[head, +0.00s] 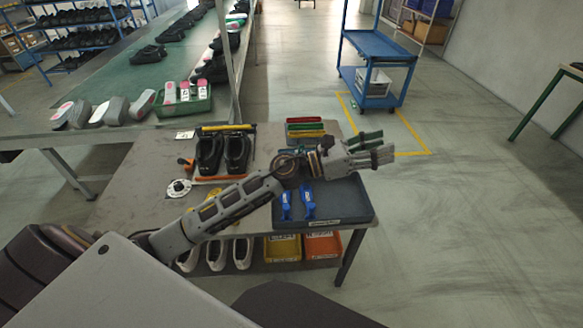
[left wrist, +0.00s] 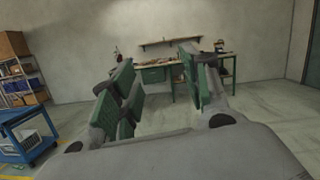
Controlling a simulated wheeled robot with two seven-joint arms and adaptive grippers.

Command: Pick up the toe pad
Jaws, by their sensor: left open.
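I cannot tell for sure which thing is the toe pad. Two small blue pieces (head: 308,203) lie in the dark grey tray (head: 345,213) at the right end of the work table. My left gripper (head: 372,148) is open and empty, above and beyond the tray, pointing right. In the left wrist view its green-padded fingers (left wrist: 160,75) stand well apart, with only the far room between them. My left forearm crosses over the table and hides part of it. My right gripper does not show.
A pair of black shoes (head: 223,152) stands on the work table (head: 135,168), near coloured trays (head: 305,128). Yellow (head: 283,248) and orange (head: 322,246) bins and white shoes sit below. A green bin (head: 183,103) is on the long bench. A blue cart (head: 375,60) stands behind; floor at right is clear.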

